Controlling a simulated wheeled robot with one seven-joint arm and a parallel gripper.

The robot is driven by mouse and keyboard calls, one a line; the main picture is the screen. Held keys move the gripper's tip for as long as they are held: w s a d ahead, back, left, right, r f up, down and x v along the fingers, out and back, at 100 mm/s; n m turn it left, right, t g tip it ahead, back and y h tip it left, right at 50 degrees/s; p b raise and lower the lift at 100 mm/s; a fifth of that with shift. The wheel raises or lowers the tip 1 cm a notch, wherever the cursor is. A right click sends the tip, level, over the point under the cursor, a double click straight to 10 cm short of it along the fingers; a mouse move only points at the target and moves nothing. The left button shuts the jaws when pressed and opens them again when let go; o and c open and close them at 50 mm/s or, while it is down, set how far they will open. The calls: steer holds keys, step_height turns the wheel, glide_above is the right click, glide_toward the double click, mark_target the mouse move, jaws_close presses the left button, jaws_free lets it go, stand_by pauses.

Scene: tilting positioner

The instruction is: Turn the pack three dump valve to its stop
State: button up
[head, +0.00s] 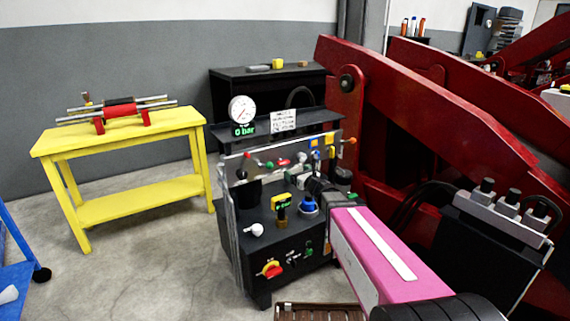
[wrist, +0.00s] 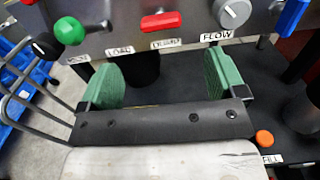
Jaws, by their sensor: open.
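The dump valve has a red handle (wrist: 160,20) above the "DUMP" label (wrist: 166,43) on the grey panel in the wrist view. The handle lies roughly level along the panel. A small red handle (head: 284,162) on the panel in the head view appears to be the same one. My gripper (wrist: 160,80) is open, with its two green pads spread apart and nothing between them. It is below the panel labels and apart from the red handle. The pack (head: 285,238) is a black cabinet. I cannot read a pack number on it.
An orange button (wrist: 264,138) is at lower right. The gauge (head: 242,109) stands above a "0 bar" display. A yellow bench (head: 120,137) stands left.

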mark_target(285, 163)
steer(key=x, duration=1)
steer(key=shift+w+a, duration=0.25)
steer(key=shift+w, duration=0.1)
steer(key=c, duration=0.9)
